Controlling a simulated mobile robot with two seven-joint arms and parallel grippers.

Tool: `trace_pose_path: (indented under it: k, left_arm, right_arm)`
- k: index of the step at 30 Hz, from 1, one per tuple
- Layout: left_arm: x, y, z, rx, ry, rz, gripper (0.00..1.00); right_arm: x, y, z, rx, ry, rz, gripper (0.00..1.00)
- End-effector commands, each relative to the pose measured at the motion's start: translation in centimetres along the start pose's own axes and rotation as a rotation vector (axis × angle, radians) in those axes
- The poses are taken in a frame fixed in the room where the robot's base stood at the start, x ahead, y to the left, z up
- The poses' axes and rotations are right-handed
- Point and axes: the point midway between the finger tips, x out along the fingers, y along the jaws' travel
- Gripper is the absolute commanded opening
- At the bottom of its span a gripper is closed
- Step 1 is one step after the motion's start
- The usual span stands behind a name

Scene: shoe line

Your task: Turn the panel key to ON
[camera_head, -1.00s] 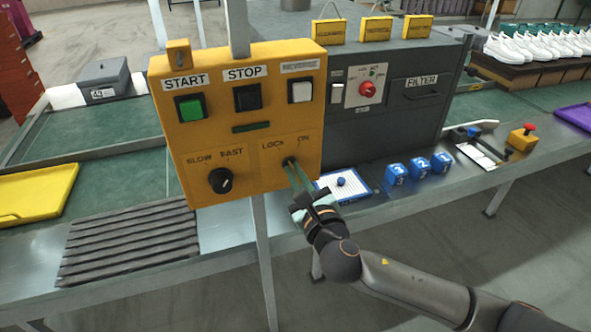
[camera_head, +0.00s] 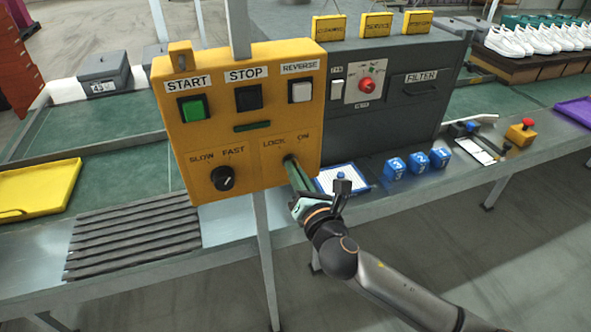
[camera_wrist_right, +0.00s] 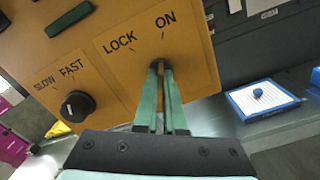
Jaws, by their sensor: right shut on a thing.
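The yellow control panel (camera_head: 262,195) stands upright over the line, with a LOCK/ON key switch low on its right side. My right gripper (camera_head: 291,166) reaches it from the lower right, its long green fingers closed on the panel key. In the right wrist view the fingertips (camera_wrist_right: 159,76) meet at the key (camera_wrist_right: 156,66), below and between the LOCK and ON labels. The fingers hide most of the key, so I cannot tell its exact angle. My left gripper is not in view.
Left of the key is the black SLOW/FAST knob (camera_head: 222,178); above are the green START button (camera_head: 193,108), the black STOP button (camera_head: 248,97) and a white REVERSE button (camera_head: 300,91). A white pad (camera_head: 330,180) and blue numbered blocks (camera_head: 418,162) lie on the bench to the right.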

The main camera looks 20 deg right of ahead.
Motion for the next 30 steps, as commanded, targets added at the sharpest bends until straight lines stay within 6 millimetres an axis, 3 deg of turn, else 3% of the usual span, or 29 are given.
trace_pose_path:
  k: [9, 24, 25, 30]
  left_arm:
    - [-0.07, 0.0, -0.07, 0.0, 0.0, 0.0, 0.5]
    - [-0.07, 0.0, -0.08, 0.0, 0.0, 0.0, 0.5]
    - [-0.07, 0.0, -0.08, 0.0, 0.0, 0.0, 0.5]
    - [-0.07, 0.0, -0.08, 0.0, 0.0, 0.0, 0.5]
  right_arm:
    - [-0.01, 0.0, -0.02, 0.105, 0.0, 0.0, 0.0]
    - [-0.01, 0.01, -0.03, 0.122, 0.001, 0.0, 0.0]
    - [0.0, 0.01, -0.03, 0.122, 0.001, 0.0, 0.1]
    - [0.0, 0.01, -0.02, 0.121, 0.0, 0.0, 0.29]
